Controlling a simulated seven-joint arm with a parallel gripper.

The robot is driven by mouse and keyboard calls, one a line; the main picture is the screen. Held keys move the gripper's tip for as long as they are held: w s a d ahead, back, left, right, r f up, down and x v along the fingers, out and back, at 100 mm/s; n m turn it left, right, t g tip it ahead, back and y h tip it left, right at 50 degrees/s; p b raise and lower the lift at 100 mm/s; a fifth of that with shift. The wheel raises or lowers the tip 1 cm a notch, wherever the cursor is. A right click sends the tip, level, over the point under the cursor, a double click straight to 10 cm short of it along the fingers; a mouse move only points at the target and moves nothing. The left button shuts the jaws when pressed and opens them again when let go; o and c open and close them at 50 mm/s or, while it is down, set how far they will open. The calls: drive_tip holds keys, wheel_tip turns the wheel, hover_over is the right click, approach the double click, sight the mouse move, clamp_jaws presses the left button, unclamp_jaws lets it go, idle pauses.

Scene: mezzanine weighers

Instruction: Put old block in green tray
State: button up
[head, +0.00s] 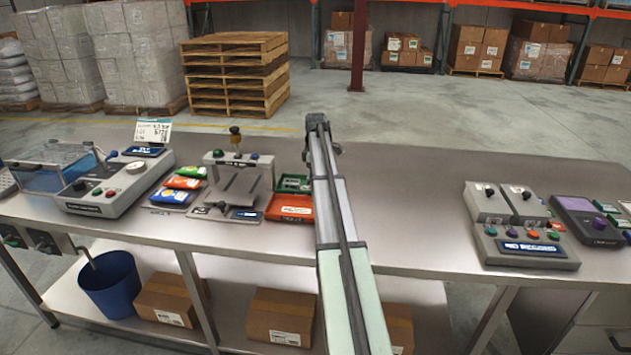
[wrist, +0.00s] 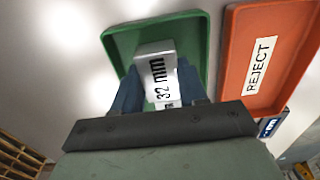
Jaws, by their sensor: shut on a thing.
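A pale block (wrist: 155,65) marked "32 mm" sits between the blue fingers of my gripper (wrist: 160,82) in the wrist view. My gripper is shut on it. The block is over the green tray (wrist: 120,42), inside its outline; I cannot tell whether it touches the tray floor. A second pale piece with lettering shows just below the block, partly hidden by the gripper. In the head view the green tray (head: 279,183) lies left of my arm, which hides the gripper and the block.
An orange tray (wrist: 296,25) labelled REJECT lies right beside the green one. In the head view, a grey weigher (head: 238,180) and coloured packets (head: 182,183) stand to the left. A control panel (head: 527,246) is at the right. The bench between is clear.

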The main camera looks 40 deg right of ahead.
drive_tip(key=shift+f, duration=0.95)
drive_tip(key=o, duration=1.2)
drive_tip(key=shift+f, duration=0.15)
wheel_tip(320, 180, up, 12)
drive_tip(key=shift+r, duration=0.2)
